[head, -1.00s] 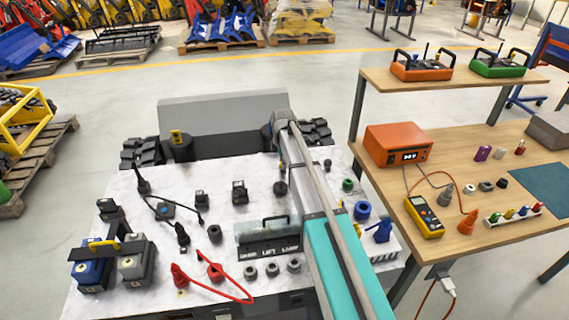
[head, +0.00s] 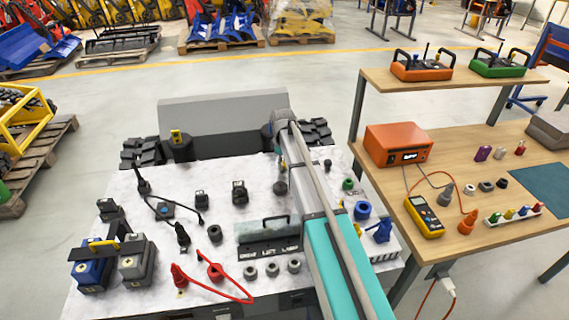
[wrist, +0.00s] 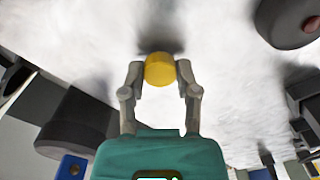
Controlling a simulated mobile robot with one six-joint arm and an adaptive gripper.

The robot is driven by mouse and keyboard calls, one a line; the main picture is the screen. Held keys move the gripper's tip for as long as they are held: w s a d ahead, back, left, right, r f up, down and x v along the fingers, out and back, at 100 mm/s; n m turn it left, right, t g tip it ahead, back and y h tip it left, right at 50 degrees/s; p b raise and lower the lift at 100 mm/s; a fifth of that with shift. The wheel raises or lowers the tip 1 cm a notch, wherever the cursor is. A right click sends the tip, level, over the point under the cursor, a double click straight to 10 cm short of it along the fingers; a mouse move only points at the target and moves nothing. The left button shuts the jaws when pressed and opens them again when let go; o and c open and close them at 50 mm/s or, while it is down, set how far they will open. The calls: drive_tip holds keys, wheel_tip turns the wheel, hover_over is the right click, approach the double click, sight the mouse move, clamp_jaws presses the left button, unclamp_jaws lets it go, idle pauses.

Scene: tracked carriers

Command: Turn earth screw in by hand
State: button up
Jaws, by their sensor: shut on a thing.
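My gripper (wrist: 160,72) is shut on a yellow round knob (wrist: 160,69), which looks like the head of the earth screw. The fingers touch it from both sides in the wrist view. It is close above the white marbled carrier deck (wrist: 215,100), with a dark shadow just beyond it. How deep the screw sits, and its thread, are hidden. In the head view my arm covers most of the gripper and the knob. The white deck (head: 130,210) shows there on the left side of my arm.
Dark cylindrical posts, a lift lamp panel (head: 268,248) and a red cable (head: 225,290) are on the deck. Blue and grey connectors (head: 92,272) stand at its left. A wooden workbench (head: 470,235) with an orange box (head: 398,144) and a yellow meter (head: 424,216) stands at the right.

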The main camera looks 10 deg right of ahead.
drive_tip(key=shift+m, duration=1.1)
drive_tip(key=m, duration=0.3)
drive_tip(key=shift+m, duration=0.3)
drive_tip(key=m, duration=0.5)
drive_tip(key=shift+m, duration=0.6)
drive_tip(key=m, duration=0.4)
drive_tip(key=shift+m, duration=2.8)
